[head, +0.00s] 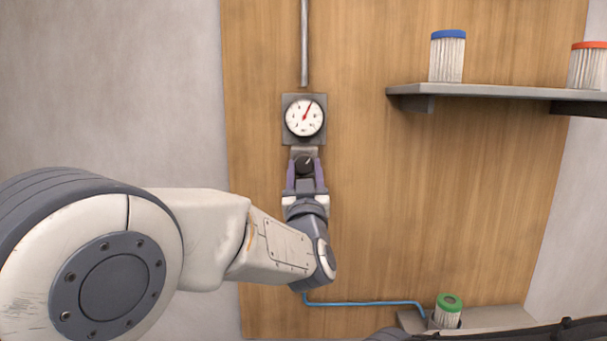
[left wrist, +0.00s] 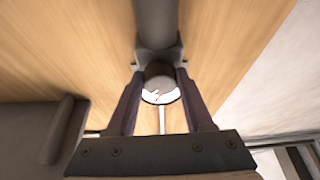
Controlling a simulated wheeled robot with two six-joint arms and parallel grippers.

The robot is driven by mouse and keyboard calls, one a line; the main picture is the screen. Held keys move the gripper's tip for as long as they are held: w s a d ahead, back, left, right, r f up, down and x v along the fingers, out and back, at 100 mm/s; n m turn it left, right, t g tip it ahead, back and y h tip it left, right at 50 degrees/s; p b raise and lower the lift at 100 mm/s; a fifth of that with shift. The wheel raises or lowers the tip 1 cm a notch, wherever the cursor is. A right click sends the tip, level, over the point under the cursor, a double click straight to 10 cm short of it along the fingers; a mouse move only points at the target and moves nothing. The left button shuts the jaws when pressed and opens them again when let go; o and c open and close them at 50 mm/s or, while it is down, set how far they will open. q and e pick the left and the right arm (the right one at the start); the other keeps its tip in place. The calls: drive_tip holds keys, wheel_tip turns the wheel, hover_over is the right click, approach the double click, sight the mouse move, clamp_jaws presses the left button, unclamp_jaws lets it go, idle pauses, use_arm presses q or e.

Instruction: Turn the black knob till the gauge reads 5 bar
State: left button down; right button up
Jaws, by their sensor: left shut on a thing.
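The round white gauge (head: 305,117) is on a grey plate on the wooden panel in the head view. Its red needle points up and slightly right; the numbers are too small to read. The black knob (head: 304,165) is just below the gauge. My left gripper (head: 304,168) is shut on the knob, one finger on each side. In the left wrist view the knob (left wrist: 159,72) sits between the fingertips of my left gripper (left wrist: 158,82), with part of the gauge face (left wrist: 160,97) behind it. My right gripper is not in view.
A shelf (head: 490,92) at the upper right holds a blue-topped filter (head: 448,58) and an orange-topped filter (head: 587,68). A green-topped filter (head: 447,312) stands at the lower right, near a blue hose (head: 365,303). A grey pipe (head: 304,45) runs above the gauge.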

use_arm(q)
drive_tip(key=n+y+b, duration=0.1)
drive_tip(key=n, duration=0.1)
drive_tip(key=n+y+b, duration=0.1)
drive_tip(key=b, duration=0.1)
drive_tip(key=shift+d+f+n, duration=0.15)
drive_tip(key=shift+f+n, duration=0.05)
drive_tip(key=shift+n, duration=0.2)
drive_tip(key=shift+r+n+g+y+b, duration=0.1)
drive_tip(key=shift+n+g+y+b, duration=0.1)
drive_tip(key=shift+n+y+b, duration=0.55)
drive_tip(key=shift+r+n+g+y+b, duration=0.1)
drive_tip(key=shift+n+g+y+b, duration=0.1)
drive_tip(key=shift+n, duration=0.95)
drive_tip(key=shift+c, duration=1.5)
unclamp_jaws()
drive_tip(key=shift+s+d+f+b, duration=0.2)
drive_tip(key=shift+s+b, duration=0.15)
drive_tip(key=shift+s, duration=0.15)
drive_tip(key=b+v, duration=0.3)
drive_tip(key=v, duration=0.6)
drive_tip(key=shift+s, duration=0.25)
